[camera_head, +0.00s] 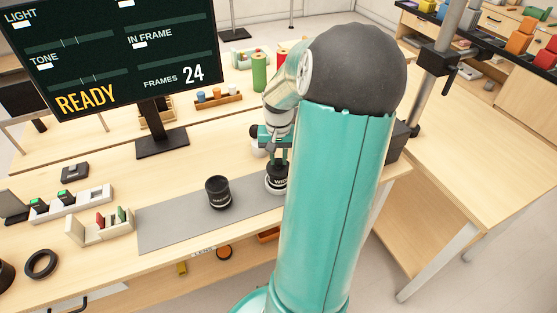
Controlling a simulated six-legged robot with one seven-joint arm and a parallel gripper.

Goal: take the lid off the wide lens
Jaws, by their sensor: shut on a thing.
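The wide lens (277,180) stands upright on the grey mat (165,228). It is dark with a pale band low down and white lettering, of which only a "W" shows. My gripper (279,160) is directly above it, pointing down and shut at the top of the lens, where the lid is. The fingertips and the lid are small and partly hidden by my teal arm, so I cannot tell whether the lid still touches the lens. A second black lens (218,193) stands on the mat to the left.
A monitor (110,50) reads "READY" and "FRAMES 24". A white holder with coloured cards (100,228) and a black ring (41,264) are at left. A wooden tray with small cups (218,100) stands behind. The mat's left part is clear.

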